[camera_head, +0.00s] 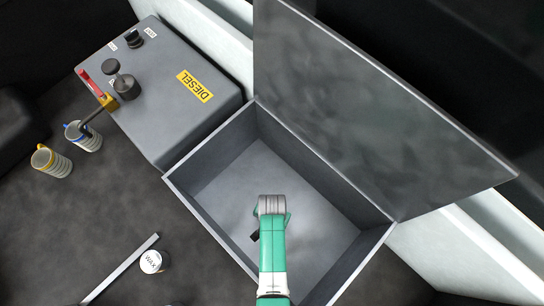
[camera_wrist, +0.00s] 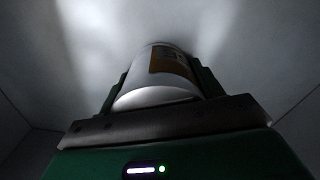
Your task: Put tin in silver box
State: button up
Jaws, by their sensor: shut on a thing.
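The silver box (camera_head: 322,172) is a grey open-topped box at the centre of the head view, its lid (camera_head: 370,110) raised at the back. My gripper (camera_head: 270,212) reaches over the front of the box, above its floor. In the wrist view, a tin (camera_wrist: 158,94) with a pale silvery body and an orange-brown label sits between the green fingers, which are shut on it. Pale grey walls surround it there. In the head view my arm hides the tin, and I cannot tell whether it touches the floor.
A grey diesel tank (camera_head: 175,105) stands left of the box. Two ribbed cups (camera_head: 52,162) (camera_head: 85,138), a small round can (camera_head: 152,262) and a metal bar (camera_head: 125,268) are on the dark floor to the left. The box interior otherwise looks empty.

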jog(key=o, duration=1.2)
jog(key=shift+o, duration=0.2)
notch_tip(320, 180, up, 12)
jog(key=shift+r+p, duration=0.1)
jog(key=shift+p, duration=0.7)
